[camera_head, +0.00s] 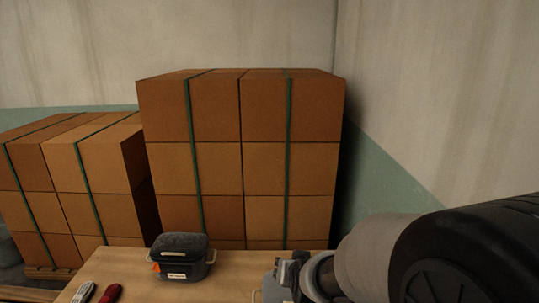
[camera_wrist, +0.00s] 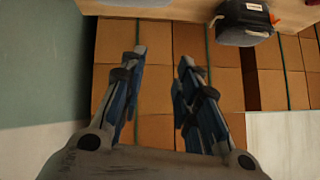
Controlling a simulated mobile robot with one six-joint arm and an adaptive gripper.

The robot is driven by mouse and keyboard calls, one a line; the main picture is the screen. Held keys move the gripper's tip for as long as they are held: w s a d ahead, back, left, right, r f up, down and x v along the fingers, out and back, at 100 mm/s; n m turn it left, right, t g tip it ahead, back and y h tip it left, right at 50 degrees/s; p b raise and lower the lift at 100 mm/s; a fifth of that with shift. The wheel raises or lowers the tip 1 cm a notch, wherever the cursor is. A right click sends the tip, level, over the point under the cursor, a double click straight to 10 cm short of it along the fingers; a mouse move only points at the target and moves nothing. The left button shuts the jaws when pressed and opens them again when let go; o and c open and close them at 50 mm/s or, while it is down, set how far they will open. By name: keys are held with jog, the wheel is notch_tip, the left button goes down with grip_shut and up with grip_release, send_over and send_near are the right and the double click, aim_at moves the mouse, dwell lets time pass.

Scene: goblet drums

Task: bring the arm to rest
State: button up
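My gripper (camera_wrist: 160,75) shows in the wrist view with its two blue-and-grey fingers spread apart and nothing between them. In the head view, my arm comes in from the lower right, and part of the gripper (camera_head: 288,275) shows low at the table's right side. The gripper is apart from the dark lidded box on the table. The fingertips are only partly visible in the head view.
A wooden table (camera_head: 230,270) holds a dark grey lidded box (camera_head: 182,258), a red tool (camera_head: 110,293) and a grey tool (camera_head: 83,292). Strapped cardboard cartons (camera_head: 240,150) stack behind it, with a lower stack (camera_head: 70,180) at left. Walls stand behind.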

jog(key=s+d+r+g, duration=0.1)
jog(key=s+d+r, duration=0.1)
jog(key=s, duration=0.8)
jog(key=s+d+r+g+h, duration=0.1)
jog(key=s+d+r+g, duration=0.1)
jog(key=s, duration=0.8)
jog(key=s+d+r+n+g, duration=0.1)
jog(key=s+d+r, duration=0.3)
jog(key=s, duration=0.6)
jog(key=shift+s+d+r+g, duration=0.25)
jog(key=shift+d+g, duration=0.25)
jog(key=shift+d, duration=0.05)
